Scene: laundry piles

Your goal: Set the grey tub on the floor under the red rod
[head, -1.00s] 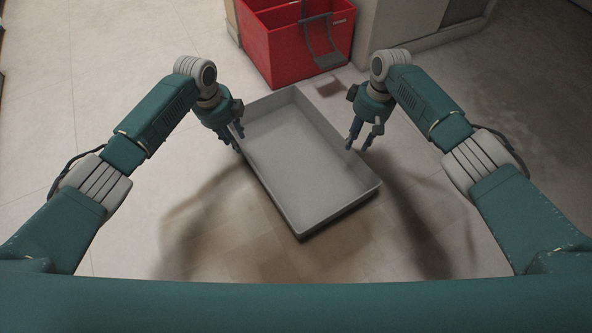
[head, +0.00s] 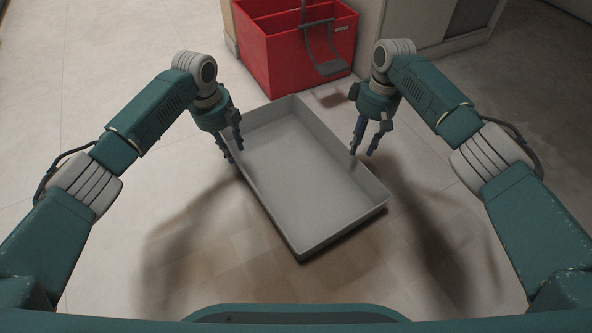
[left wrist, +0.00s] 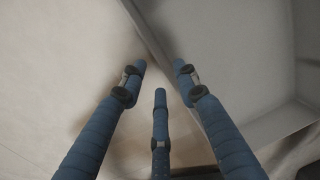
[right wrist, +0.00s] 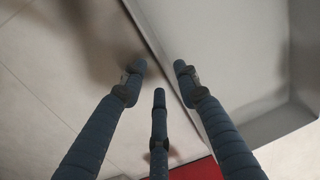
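The grey tub (head: 305,180), shallow and rectangular, sits askew in the middle of the head view and looks empty. Its low side shows a thin dark shadow on the floor. My left gripper (head: 229,150) is at its left long side, my right gripper (head: 364,150) at its right long side. In the left wrist view the tub's rim (left wrist: 148,35) runs between the spread fingers; the right wrist view shows the same rim arrangement (right wrist: 150,35). Both grippers look open; contact with the rim cannot be told. I cannot clearly identify the red rod.
A red open box (head: 300,55) stands beyond the tub, with a grey curved piece (head: 322,50) at its front. A pale cabinet (head: 425,30) stands behind at the right. Floor is clear to the left and right.

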